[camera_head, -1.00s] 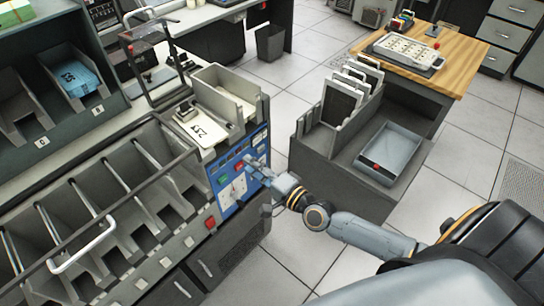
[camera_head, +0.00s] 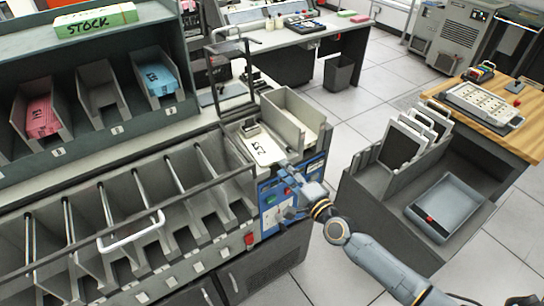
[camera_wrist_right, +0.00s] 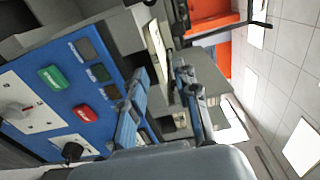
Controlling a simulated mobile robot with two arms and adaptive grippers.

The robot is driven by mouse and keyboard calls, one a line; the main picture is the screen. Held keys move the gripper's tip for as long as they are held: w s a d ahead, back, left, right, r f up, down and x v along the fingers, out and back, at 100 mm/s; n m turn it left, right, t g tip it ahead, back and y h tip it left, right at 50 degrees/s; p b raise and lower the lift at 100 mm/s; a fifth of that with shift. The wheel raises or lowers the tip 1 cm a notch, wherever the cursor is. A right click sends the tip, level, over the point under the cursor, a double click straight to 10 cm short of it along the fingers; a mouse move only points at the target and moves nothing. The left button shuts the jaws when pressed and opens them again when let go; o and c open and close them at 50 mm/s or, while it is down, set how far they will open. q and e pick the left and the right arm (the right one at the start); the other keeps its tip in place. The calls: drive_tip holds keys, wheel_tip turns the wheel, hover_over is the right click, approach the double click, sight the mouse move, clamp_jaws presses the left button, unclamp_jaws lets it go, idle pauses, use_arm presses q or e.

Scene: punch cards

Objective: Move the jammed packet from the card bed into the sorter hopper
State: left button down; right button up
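A flat white packet marked with dark figures (camera_head: 262,149) lies on the card bed (camera_head: 235,154) at the end of the sorter. The beige open-topped hopper (camera_head: 312,112) stands just behind and to the right of it. My right gripper (camera_head: 287,190) is in front of the blue control panel, just below the packet's near edge, and holds nothing. In the right wrist view the two fingers (camera_wrist_right: 162,78) are apart, with the panel at left. A pale edge beyond the fingertips there may be the packet; I cannot tell. My left gripper is not in view.
The blue panel (camera_wrist_right: 60,85) has green and red buttons and a knob close to the fingers. A row of sorter pockets with a white handle (camera_head: 133,238) lies left. A grey rack cart with a tray (camera_head: 447,205) stands right. Floor shows between.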

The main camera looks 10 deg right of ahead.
sight(272, 156)
drive_tip(key=b+x, duration=0.1)
drive_tip(key=x, duration=0.5)
drive_tip(key=shift+w, duration=0.25)
drive_tip(key=shift+w+a, duration=0.2)
drive_tip(key=shift+w, duration=0.25)
drive_tip(key=shift+c, duration=0.4)
clamp_jaws()
drive_tip(key=shift+b, duration=0.35)
drive_tip(key=shift+n+g+y+b, duration=0.3)
drive_tip(key=shift+n+y+b, duration=0.3)
drive_tip(key=shift+b, duration=0.95)
